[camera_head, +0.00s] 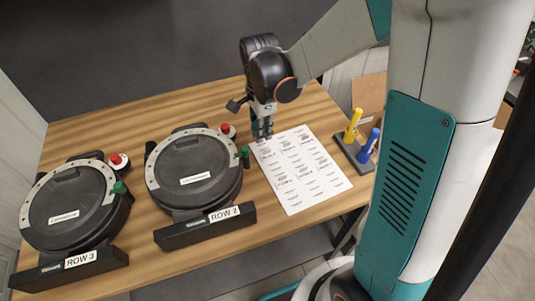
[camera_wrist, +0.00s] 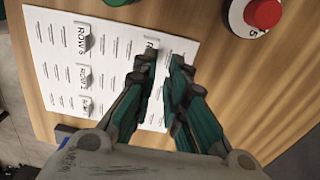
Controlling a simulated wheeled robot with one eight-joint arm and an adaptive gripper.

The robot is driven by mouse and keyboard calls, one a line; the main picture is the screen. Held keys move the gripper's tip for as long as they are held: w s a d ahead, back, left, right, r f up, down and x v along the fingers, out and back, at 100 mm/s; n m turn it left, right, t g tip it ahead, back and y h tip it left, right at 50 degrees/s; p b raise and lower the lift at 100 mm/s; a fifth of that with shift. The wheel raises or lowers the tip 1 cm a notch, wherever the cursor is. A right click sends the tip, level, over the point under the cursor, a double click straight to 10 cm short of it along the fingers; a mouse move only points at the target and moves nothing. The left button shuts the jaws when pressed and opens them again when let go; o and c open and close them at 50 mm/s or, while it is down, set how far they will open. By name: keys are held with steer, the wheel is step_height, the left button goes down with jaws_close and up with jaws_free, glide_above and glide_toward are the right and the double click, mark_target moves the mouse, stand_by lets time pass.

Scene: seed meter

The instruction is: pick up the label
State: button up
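Small white labels with raised tabs stand on a printed white sheet (camera_wrist: 60,57) on the table; the sheet also shows in the head view (camera_head: 318,193). In the wrist view, one label reads ROW 5 (camera_wrist: 82,37), and two more ROW labels (camera_wrist: 84,77) stand below it. Another label starting with R (camera_wrist: 151,41) is at the tip of my left finger, partly hidden by it. My gripper (camera_wrist: 165,58) points down at the sheet's edge, its fingers slightly apart with a narrow gap. I cannot tell whether it touches the label.
Two round black seed meters with white rims, on ROW 3 (camera_head: 81,258) and ROW 2 (camera_head: 224,213) stands, sit left of the sheet. A red knob (camera_wrist: 263,13) shows in the wrist view. Yellow (camera_head: 352,124) and blue (camera_head: 370,143) objects stand in a grey holder at right.

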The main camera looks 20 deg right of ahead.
mark_target(264, 151)
steer(key=f+b, duration=0.1)
steer(key=f, duration=0.1)
steer(key=f+b, duration=0.1)
steer(key=f, duration=0.2)
steer(key=f+b, duration=0.1)
steer(key=f, duration=0.1)
steer(key=shift+s+d+f, duration=0.15)
steer(key=shift+s+f, duration=0.1)
steer(key=shift+f, duration=0.05)
jaws_close()
steer(key=shift+r, duration=0.15)
